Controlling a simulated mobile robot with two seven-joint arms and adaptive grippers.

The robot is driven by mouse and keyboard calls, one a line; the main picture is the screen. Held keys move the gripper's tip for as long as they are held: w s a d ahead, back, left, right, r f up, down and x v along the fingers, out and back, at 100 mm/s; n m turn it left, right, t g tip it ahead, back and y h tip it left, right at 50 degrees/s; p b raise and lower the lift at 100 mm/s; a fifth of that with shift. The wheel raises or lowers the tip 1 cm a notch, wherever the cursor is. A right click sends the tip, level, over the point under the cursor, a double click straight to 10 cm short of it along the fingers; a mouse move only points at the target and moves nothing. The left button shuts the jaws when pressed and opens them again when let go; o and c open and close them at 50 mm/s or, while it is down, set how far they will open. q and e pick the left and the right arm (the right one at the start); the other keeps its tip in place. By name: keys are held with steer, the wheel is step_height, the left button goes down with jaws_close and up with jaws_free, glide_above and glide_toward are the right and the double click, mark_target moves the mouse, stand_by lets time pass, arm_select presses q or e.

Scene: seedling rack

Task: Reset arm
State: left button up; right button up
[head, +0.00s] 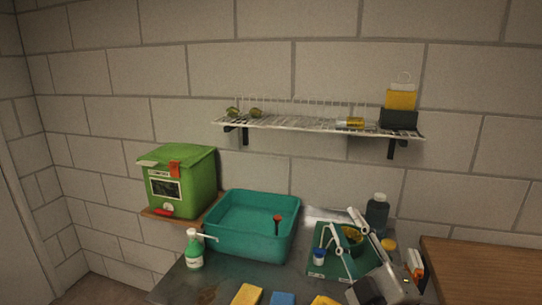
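My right gripper (343,224) reaches in from the lower right, over the green tray on the counter. Its two pale fingers are spread apart, and I see nothing gripped between their tips. A dark pot with yellow-green content (352,238) shows behind and between the fingers; I cannot tell whether they touch it. My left gripper is not in view.
A teal basin (252,248) stands on the metal counter, with a green box (180,182) to its left. A green-white bottle (194,250), a dark bottle (377,214) and sponges (247,294) stand around. A wire shelf (300,125) hangs above.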

steer(key=s+d+f+m+g+h, duration=0.35)
steer(key=d+f, duration=0.25)
steer(key=f, duration=0.4)
steer(key=s+d+f+m+g+h, duration=0.2)
steer(key=s+d+f+g+h, duration=0.15)
steer(key=d+f, duration=0.5)
steer(key=s+d+f+m+g+h, duration=0.1)
steer(key=s+d+f+g, duration=0.25)
steer(key=s+f, duration=0.35)
steer(key=s+d+f+g+h, duration=0.1)
steer(key=s+d+f+g, duration=0.25)
steer(key=s+f, duration=0.4)
arm_select(q)
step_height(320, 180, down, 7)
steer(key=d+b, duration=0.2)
steer(key=b, duration=0.7)
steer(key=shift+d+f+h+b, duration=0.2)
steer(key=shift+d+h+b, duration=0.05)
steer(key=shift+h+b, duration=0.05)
arm_select(e)
steer(key=a+f+m+t+y, duration=0.1)
steer(key=a+f+y, duration=0.2)
steer(key=a+f, duration=0.5)
steer(key=w+a+f+m+t+y, duration=0.1)
steer(key=a+f+y, duration=0.3)
steer(key=a+f, duration=0.5)
step_height(320, 180, down, 7)
steer(key=shift+r+m+t, duration=0.1)
steer(key=shift+m+t, duration=0.45)
steer(key=shift+t, duration=0.25)
